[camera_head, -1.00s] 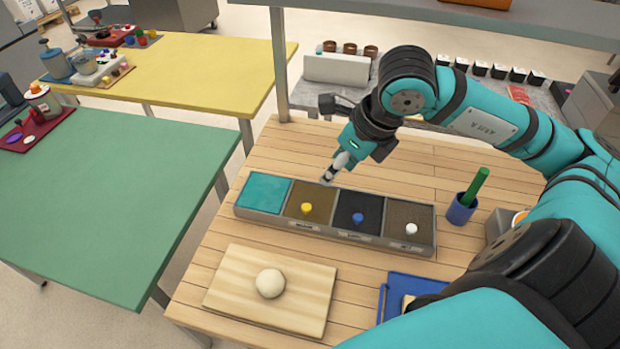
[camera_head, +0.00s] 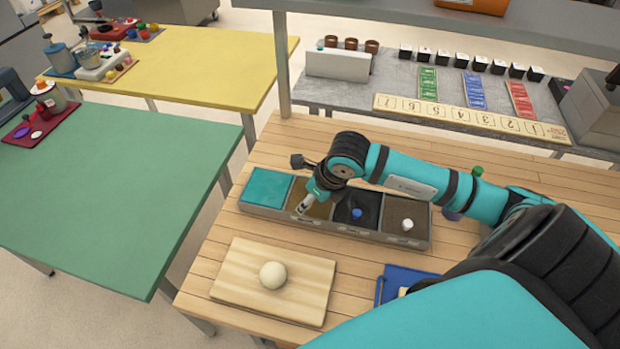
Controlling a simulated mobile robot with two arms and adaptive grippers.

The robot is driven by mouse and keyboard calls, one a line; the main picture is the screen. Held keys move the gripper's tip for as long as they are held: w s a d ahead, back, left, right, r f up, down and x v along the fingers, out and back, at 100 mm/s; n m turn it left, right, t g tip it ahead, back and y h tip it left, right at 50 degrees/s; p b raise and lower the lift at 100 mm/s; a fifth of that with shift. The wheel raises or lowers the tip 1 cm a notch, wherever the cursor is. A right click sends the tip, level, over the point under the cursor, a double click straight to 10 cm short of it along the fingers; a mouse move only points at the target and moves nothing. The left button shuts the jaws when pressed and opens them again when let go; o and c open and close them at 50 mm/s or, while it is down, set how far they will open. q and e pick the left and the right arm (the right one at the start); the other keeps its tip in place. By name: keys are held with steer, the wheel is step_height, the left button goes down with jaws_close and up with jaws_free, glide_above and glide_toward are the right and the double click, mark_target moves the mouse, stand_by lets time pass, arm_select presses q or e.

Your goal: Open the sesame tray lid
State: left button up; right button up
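A long grey tray box (camera_head: 345,230) stands on the wooden table with several compartments in a row. From the left, they have a teal cover (camera_head: 266,189), a brown lid (camera_head: 321,210), a black lid (camera_head: 352,203) with a blue knob (camera_head: 357,213), and a dark brown lid (camera_head: 404,211) with a white knob (camera_head: 407,225). The labels are too small to read. My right gripper (camera_head: 302,209) is down at the brown lid. The yellow knob there is hidden behind it, and I cannot tell whether the fingers hold it. My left gripper is out of view.
A cutting board (camera_head: 235,285) with a dough ball (camera_head: 273,275) lies in front of the tray. A blue tray (camera_head: 410,280) lies to the right of the board. A green-topped item (camera_head: 477,171) is partly hidden behind my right arm. A shelf post (camera_head: 281,65) stands at the back.

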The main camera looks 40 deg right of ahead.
steer(key=shift+w+f, duration=0.1)
steer(key=shift+f, duration=0.15)
jaws_close()
stand_by(0.3)
